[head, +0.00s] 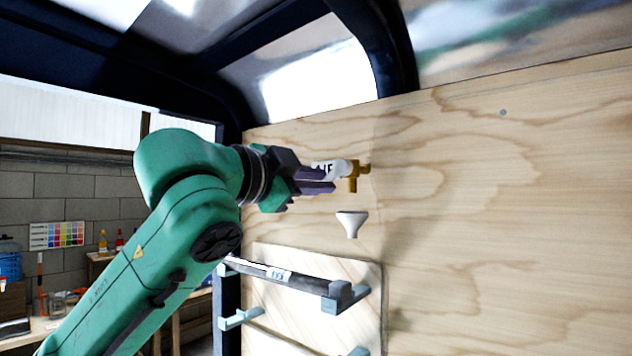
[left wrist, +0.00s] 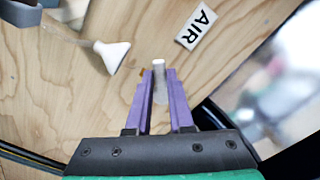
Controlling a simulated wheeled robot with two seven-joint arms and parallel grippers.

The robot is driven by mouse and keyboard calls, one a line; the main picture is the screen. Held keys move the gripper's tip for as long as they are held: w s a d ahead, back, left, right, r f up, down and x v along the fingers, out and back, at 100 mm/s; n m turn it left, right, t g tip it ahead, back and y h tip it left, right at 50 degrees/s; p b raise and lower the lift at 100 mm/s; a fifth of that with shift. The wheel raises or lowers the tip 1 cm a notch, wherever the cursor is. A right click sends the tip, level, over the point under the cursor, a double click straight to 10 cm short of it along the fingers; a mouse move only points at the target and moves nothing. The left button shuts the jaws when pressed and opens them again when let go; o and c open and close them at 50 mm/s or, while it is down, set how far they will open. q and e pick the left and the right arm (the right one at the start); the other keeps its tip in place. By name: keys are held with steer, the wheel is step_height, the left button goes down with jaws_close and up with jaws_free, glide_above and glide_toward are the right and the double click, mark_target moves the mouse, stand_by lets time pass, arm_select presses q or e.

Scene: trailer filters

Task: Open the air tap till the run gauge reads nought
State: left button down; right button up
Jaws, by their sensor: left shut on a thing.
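The air tap (head: 353,184) is a small brass fitting on the plywood wall in the head view. A white AIR label, partly hidden by my gripper, shows beside it and is clear in the left wrist view (left wrist: 196,27). My left gripper (head: 332,181) reaches the tap from the left. In the left wrist view its purple fingers (left wrist: 159,82) are shut on a pale grey lever (left wrist: 159,63), seemingly the tap's handle. The fingers hide most of the lever. I see no run gauge in either view. My right gripper is not in view.
A white funnel-shaped piece (head: 351,222) sits on the wall just below the tap. Lower down, a dark labelled tube (head: 290,275) rests on light blue brackets (head: 345,298) on a pale board.

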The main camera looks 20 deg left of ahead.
arm_select(q)
steer(key=shift+s+d+f+n+b, duration=0.1)
steer(key=shift+d+f+n+b, duration=0.25)
steer(key=shift+n, duration=1)
steer(key=shift+s+d+f+n+b, duration=0.25)
steer(key=shift+n+b, duration=0.35)
steer(key=shift+n, duration=0.8)
steer(key=shift+d+n+b, duration=0.35)
steer(key=shift+n+b, duration=0.1)
steer(key=shift+n, duration=0.9)
steer(key=c, duration=0.8)
jaws_free()
steer(key=shift+w, duration=0.1)
steer(key=b+v, duration=0.6)
steer(key=v, duration=0.8)
steer(key=shift+s, duration=0.3)
